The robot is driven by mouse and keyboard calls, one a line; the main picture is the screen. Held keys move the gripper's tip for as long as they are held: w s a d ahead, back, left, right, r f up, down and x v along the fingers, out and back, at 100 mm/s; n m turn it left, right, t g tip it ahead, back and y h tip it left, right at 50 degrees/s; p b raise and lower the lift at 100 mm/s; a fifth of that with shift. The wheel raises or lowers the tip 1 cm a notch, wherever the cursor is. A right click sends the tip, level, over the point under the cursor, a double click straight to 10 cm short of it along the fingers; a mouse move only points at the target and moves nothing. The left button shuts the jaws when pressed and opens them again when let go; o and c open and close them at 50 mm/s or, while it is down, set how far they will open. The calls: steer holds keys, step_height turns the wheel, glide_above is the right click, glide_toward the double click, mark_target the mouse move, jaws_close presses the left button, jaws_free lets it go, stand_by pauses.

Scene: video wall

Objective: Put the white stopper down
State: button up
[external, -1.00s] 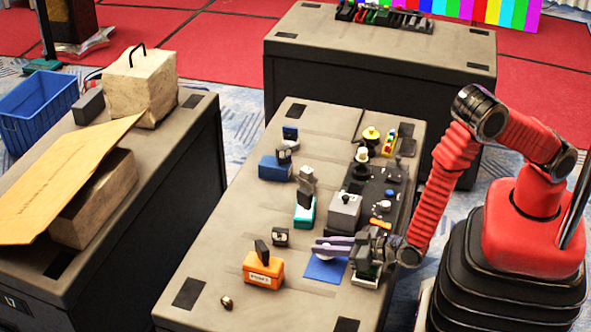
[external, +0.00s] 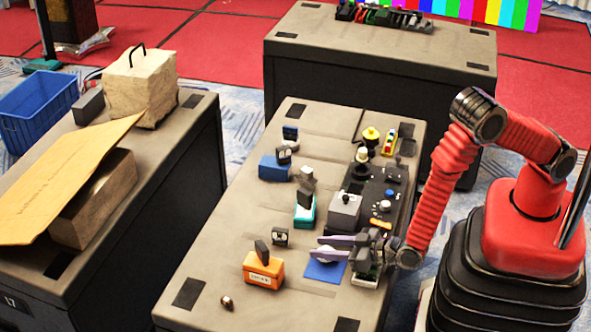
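My gripper (external: 328,247) reaches left from the wrist, low over a blue square mat (external: 323,271) near the front of the middle table. Its two purple-grey fingers are apart, one behind the other in this view. A small white round shape, which looks like the white stopper (external: 325,260), shows at the fingers above the blue mat. The near finger covers part of it. I cannot tell whether it touches the mat.
An orange box (external: 263,272) with a dark handle stands left of the mat, and a small dark block (external: 280,236) behind it. A grey box (external: 345,210) and a black panel (external: 378,195) lie behind my gripper. The table's front left is mostly clear.

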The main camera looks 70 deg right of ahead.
steer(key=shift+r, duration=0.25)
steer(key=shift+s+r, duration=0.25)
steer(key=shift+r, duration=0.05)
steer(key=v, duration=1.1)
steer(key=shift+s+r, duration=0.1)
steer(key=shift+s, duration=0.15)
